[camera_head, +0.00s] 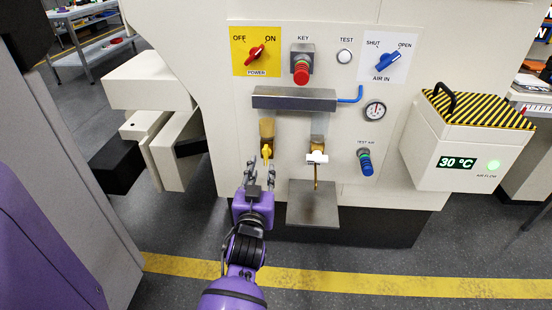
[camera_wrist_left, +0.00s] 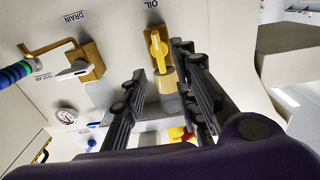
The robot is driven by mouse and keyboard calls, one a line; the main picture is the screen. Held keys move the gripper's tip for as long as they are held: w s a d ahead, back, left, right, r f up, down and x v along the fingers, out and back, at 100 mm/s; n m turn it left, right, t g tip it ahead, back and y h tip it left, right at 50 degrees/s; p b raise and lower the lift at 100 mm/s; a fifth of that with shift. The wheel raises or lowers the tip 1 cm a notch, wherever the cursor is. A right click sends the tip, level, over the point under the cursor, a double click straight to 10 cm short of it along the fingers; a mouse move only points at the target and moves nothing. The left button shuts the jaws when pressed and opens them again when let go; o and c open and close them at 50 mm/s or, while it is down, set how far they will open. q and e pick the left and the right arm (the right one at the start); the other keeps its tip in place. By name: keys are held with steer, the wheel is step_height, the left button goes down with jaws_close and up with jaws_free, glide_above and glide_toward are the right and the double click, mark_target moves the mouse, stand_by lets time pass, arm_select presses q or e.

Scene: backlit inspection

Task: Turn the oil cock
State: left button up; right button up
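The oil cock (camera_head: 266,151) is a small yellow lever on the cream machine front, below the left end of a grey metal bar. In the left wrist view, which looks upside down, the yellow lever (camera_wrist_left: 157,45) sits on a brass body under the label OIL. Its long side runs roughly up and down there. My left gripper (camera_head: 259,172) is open, just below and in front of the cock. In the left wrist view its fingers (camera_wrist_left: 160,75) stand apart with the cock beyond and between their tips. I cannot tell whether they touch it. My right gripper is not in view.
The drain cock (camera_head: 317,157) with a white lever and a brass spout is just right of the oil cock. A grey plate (camera_head: 313,205) juts out below it. The blue test-air knob (camera_head: 366,163) and gauge (camera_head: 375,111) are further right. Cream blocks (camera_head: 150,80) stand left.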

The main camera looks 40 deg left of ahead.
mark_target(265, 157)
arm_select(q)
steer(key=b+x, duration=0.1)
steer(key=x, duration=0.5)
steer(key=shift+w+a+f+b, duration=0.1)
steer(key=shift+w+a+b, duration=0.1)
steer(key=shift+w+b, duration=0.15)
jaws_close()
